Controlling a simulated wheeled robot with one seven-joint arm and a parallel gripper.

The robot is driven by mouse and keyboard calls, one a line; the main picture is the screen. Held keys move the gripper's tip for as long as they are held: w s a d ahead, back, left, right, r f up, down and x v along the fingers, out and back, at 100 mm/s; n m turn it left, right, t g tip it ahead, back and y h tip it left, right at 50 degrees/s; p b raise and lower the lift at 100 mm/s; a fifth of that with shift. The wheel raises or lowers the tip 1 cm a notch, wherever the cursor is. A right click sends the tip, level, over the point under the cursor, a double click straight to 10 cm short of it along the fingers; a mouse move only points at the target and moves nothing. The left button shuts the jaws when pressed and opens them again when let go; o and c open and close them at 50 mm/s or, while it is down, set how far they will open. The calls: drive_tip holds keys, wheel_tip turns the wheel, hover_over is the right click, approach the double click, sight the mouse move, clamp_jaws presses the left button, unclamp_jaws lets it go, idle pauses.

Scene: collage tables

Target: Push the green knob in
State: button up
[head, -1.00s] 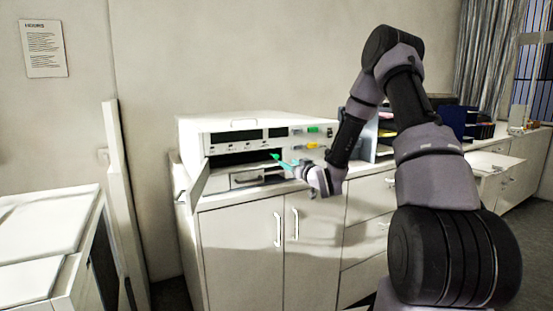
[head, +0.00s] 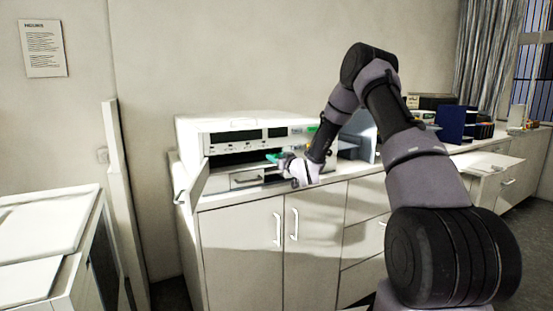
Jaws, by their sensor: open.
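The green knob (head: 312,128) shows as a small green patch at the upper right of the front panel of a white machine (head: 225,125) on the counter. My gripper (head: 273,157) has teal fingers and is in front of the machine, below and to the left of the knob, near the dark slot. It is open, and I see nothing held in it. The gap between the fingers is too small to make out.
A flap (head: 194,183) hangs open at the machine's left side.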

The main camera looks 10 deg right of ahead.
clamp_jaws()
idle(1.4)
